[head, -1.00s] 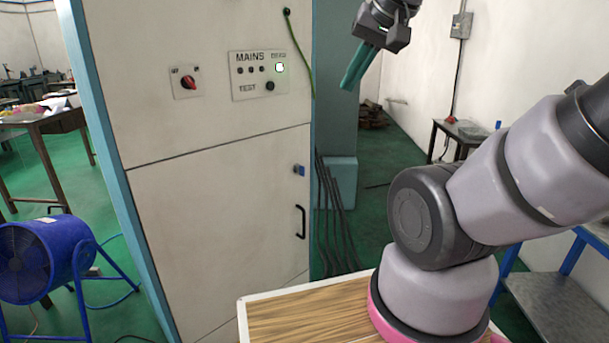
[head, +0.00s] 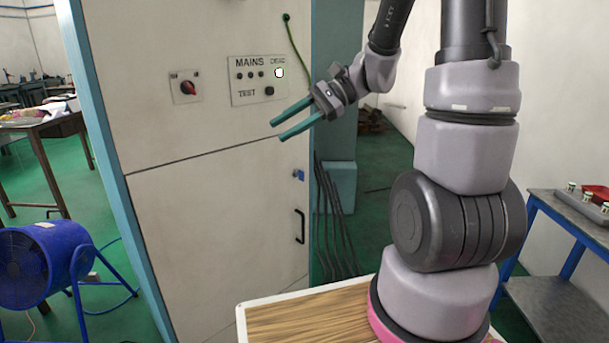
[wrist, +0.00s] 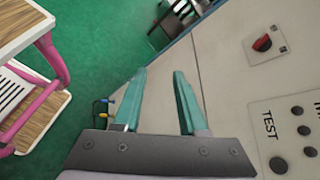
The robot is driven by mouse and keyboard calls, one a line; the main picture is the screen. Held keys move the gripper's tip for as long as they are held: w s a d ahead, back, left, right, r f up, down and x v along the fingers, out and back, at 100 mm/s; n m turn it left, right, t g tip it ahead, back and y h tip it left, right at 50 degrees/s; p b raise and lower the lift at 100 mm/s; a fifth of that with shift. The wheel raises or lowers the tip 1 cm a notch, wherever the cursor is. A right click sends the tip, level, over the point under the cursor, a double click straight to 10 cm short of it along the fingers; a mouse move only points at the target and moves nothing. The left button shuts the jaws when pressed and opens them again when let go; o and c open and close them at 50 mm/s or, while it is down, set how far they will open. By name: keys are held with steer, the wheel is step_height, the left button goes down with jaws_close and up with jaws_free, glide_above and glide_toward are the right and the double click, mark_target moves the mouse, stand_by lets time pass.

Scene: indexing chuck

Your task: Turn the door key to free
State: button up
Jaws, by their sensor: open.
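The door key (head: 299,175) is a small blue piece at the right edge of the lower cabinet door (head: 220,215), above the black handle. Its exact angle is too small to read. My gripper (head: 277,131) is open and empty, with teal fingers pointing left in the head view. In that view its fingertips appear above and left of the key, below the TEST button. In the wrist view the open fingers (wrist: 160,72) have nothing between them. A small blue and orange piece (wrist: 104,101) shows left of them there; I cannot tell whether it is the key.
The upper panel carries a red rotary switch (head: 188,88) and a MAINS plate (head: 258,80) with a lit lamp. A green cord (head: 297,50) hangs beside it. A black door handle (head: 300,226) is below the key. A blue fan (head: 45,262) stands at left.

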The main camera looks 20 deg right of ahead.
mark_target(300, 175)
steer(key=w+d+f+m+t+y, duration=0.2)
steer(key=w+f+m+t+y, duration=0.3)
steer(key=w, duration=0.4)
steer(key=w+d+f+m+t+h, duration=0.5)
steer(key=d+f+m, duration=0.2)
steer(key=f, duration=0.3)
steer(key=w+d+f+m+t+h, duration=0.4)
steer(key=w+d+f+m+t, duration=0.15)
steer(key=d+f+m, duration=0.35)
steer(key=w+a+f+n, duration=0.1)
steer(key=w+a, duration=0.5)
steer(key=w, duration=0.3)
steer(key=shift+f, duration=0.25)
jaws_close()
